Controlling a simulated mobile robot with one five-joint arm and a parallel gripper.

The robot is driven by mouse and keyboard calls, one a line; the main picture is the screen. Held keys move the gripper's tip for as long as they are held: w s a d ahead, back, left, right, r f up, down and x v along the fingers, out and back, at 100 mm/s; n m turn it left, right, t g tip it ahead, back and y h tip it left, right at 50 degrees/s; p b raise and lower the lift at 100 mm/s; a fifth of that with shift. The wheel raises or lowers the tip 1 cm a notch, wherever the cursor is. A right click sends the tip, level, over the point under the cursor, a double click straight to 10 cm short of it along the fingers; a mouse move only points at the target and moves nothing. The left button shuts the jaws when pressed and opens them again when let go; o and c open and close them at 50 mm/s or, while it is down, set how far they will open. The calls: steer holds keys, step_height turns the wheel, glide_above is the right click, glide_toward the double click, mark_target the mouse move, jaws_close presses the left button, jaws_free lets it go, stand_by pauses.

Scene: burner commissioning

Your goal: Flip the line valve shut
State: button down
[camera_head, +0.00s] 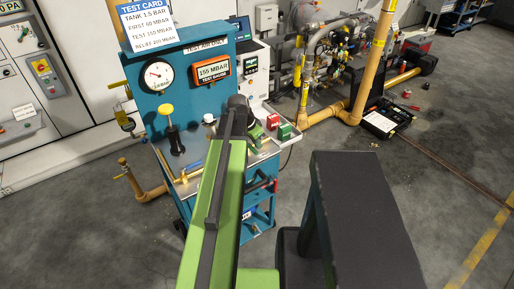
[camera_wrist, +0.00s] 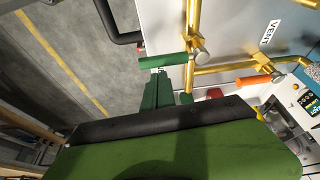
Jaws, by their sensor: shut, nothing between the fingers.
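In the wrist view, a green-sleeved lever (camera_wrist: 163,60) reaches left from a silver valve hub (camera_wrist: 199,54) on brass piping, lying across the pipe run. A second lever with an orange sleeve (camera_wrist: 253,82) sits further right, near the VENT label (camera_wrist: 271,32). No label naming the line valve is readable. My gripper (camera_wrist: 168,82) is shut and empty, its dark green fingers just below the green lever in the picture. I cannot tell whether they touch it. In the head view my arm hides the gripper and these levers.
The blue test bench (camera_head: 195,98) carries a round gauge (camera_head: 158,76) and an orange display reading 155 MBAR (camera_head: 210,71). Red (camera_head: 272,121) and green (camera_head: 284,131) blocks sit on the right shelf.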

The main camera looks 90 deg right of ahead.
steer(key=shift+s+d+r+p, duration=0.15)
steer(key=shift+s+d+r, duration=0.05)
steer(key=shift+s+d, duration=0.3)
steer(key=shift+s+d+r+p, duration=0.15)
steer(key=shift+s+d+r, duration=0.05)
steer(key=shift+s+d, duration=0.25)
steer(key=p+v, duration=0.9)
steer(key=shift+s+r, duration=0.2)
steer(key=shift+r, duration=0.15)
